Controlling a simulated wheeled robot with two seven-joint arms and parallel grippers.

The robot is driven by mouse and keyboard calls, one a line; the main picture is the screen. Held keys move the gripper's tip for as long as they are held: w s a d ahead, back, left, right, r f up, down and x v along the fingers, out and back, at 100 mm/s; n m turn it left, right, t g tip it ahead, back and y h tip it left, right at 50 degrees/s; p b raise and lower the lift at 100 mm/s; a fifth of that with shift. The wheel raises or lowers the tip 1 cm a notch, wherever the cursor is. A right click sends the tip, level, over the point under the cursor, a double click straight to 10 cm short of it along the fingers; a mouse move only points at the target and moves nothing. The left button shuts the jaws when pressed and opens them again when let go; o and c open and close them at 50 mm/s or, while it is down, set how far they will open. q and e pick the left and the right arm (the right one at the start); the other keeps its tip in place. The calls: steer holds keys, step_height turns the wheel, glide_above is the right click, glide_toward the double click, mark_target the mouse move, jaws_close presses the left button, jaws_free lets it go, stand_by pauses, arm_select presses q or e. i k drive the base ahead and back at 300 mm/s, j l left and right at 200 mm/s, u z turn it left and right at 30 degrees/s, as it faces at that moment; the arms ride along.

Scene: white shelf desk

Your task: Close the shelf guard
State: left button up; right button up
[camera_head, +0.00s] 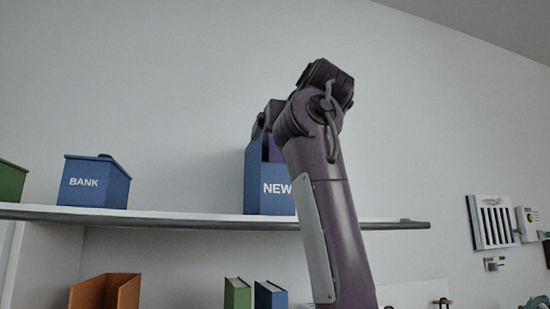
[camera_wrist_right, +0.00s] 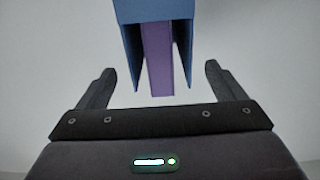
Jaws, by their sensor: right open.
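A white shelf (camera_head: 180,213) crosses the head view, with a dark grey strip (camera_head: 150,221) along its front edge that may be the guard; whether it is raised or lowered I cannot tell. My right arm rises in front of the shelf, and its gripper is mostly hidden behind the arm near the blue box marked NEW (camera_head: 258,190). In the right wrist view my right gripper (camera_wrist_right: 157,82) is open, its fingers apart on either side of a blue holder (camera_wrist_right: 155,12) with a purple item (camera_wrist_right: 158,60). I see no contact. My left gripper is out of view.
A blue BANK box (camera_head: 95,185) and a green box (camera_head: 10,182) stand on the shelf to the left. Below are an orange holder (camera_head: 105,292) and green (camera_head: 237,293) and blue (camera_head: 270,295) books. The shelf between BANK and NEW is clear.

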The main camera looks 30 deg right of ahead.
mark_target(9, 215)
steer(key=k+j, duration=0.15)
steer(key=k, duration=0.35)
steer(key=k+j, duration=0.2)
steer(key=k, duration=0.25)
